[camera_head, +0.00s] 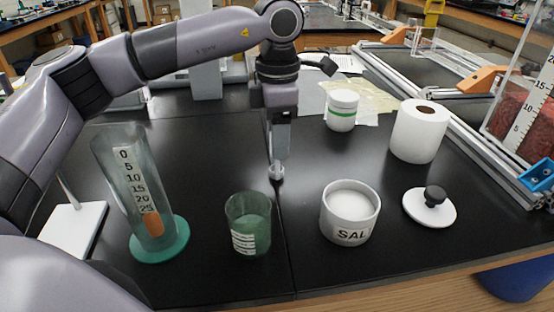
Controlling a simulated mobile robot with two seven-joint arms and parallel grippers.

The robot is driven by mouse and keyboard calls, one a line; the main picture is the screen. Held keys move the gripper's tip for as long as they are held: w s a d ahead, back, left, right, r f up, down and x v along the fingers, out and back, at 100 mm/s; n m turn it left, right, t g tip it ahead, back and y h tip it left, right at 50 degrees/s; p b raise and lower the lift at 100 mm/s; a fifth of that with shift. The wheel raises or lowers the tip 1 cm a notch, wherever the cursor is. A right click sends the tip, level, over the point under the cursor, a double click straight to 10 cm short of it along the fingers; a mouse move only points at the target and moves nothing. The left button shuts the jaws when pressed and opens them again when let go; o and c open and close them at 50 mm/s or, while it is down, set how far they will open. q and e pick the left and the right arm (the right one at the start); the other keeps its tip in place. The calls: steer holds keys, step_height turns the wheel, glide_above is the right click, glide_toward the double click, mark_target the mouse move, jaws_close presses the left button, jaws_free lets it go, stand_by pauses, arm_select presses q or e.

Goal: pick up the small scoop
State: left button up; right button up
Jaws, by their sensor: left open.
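My left gripper (279,160) comes down from above near the middle of the black table, its fingers pointing at the tabletop. It is open, though its fingers overlap from this angle. A small pale rounded piece (277,172) shows right at the fingertips, low over or on the table. It may be the small scoop, but it is too small and too covered by the fingers to tell. No other scoop is clear to see. A white salt jar (348,228), lidless and filled with white grains, stands to the right and nearer. My right gripper is not in view.
A green-tinted beaker (249,221) stands near the front. A tilted graduated cylinder (139,190) on a green base stands left. The jar's lid (430,204), a paper roll (419,131) and a white tub (342,110) are right. A metal frame rail (478,143) bounds the right.

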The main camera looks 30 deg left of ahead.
arm_select(q)
step_height(320, 180, down, 2)
steer(key=shift+f, duration=0.15)
jaws_close()
